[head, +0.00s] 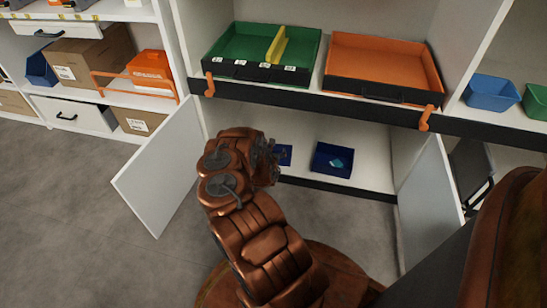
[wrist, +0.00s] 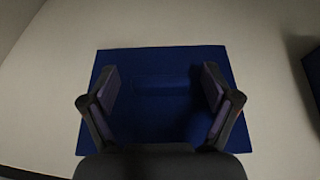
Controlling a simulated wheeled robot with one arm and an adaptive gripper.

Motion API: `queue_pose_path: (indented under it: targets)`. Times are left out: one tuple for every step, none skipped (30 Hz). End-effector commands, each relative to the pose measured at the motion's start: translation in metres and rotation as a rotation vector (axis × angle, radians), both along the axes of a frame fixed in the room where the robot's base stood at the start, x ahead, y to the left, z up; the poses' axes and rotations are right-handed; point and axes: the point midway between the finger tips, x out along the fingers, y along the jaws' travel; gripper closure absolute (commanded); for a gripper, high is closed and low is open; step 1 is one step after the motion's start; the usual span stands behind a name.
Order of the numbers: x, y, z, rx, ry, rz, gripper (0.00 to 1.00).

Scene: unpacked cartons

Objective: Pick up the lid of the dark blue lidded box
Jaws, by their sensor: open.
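The dark blue lidded box shows from above in the wrist view, its flat lid (wrist: 150,60) facing me. A faint raised bar, perhaps a handle, lies across the lid's middle. My gripper (wrist: 160,80) is open above the lid, with one finger on each side of that bar and nothing held. I cannot tell whether the fingers touch the lid. In the head view a blue piece of the box (head: 286,154) shows on the lower cabinet shelf, mostly hidden behind my arm and gripper.
An open dark blue bin (head: 320,170) with a teal thing inside stands to the right on the same shelf. Cabinet doors stand open at left (head: 160,165) and right (head: 425,205). Above, a black-edged shelf holds a green tray (head: 225,50) and an orange tray (head: 385,55).

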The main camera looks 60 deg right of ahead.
Motion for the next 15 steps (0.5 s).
queue_pose_path:
  targets:
    - [0.0003,-0.0013,-0.0008,0.000,0.000,0.000,0.12]
    - [0.0005,-0.0014,-0.0007,0.000,0.000,0.000,0.12]
    - [0.0006,-0.0014,-0.0004,0.000,0.000,0.000,0.12]
    - [0.0006,-0.0014,-0.0003,0.001,0.000,0.000,0.12]
    - [0.0004,-0.0014,-0.0003,0.001,0.000,0.000,0.12]
    - [0.0004,-0.0012,-0.0003,0.001,0.000,0.000,0.12]
    - [0.0003,-0.0011,-0.0004,0.000,0.001,0.000,0.12]
    - [0.0003,-0.0012,-0.0003,0.001,0.000,0.000,0.12]
    - [0.0003,-0.0011,-0.0004,0.000,0.001,0.000,0.17]
    - [0.0003,-0.0011,-0.0004,0.000,0.001,0.000,0.20]
    - [0.0003,-0.0010,-0.0004,0.000,0.001,0.000,0.23]
    - [0.0004,-0.0010,-0.0004,0.000,0.001,0.000,0.27]
    - [0.0003,-0.0010,-0.0004,0.000,0.001,0.000,0.30]
    - [0.0002,-0.0010,-0.0005,0.000,0.001,0.000,0.33]
    - [0.0002,-0.0010,-0.0005,0.000,0.001,0.000,0.38]
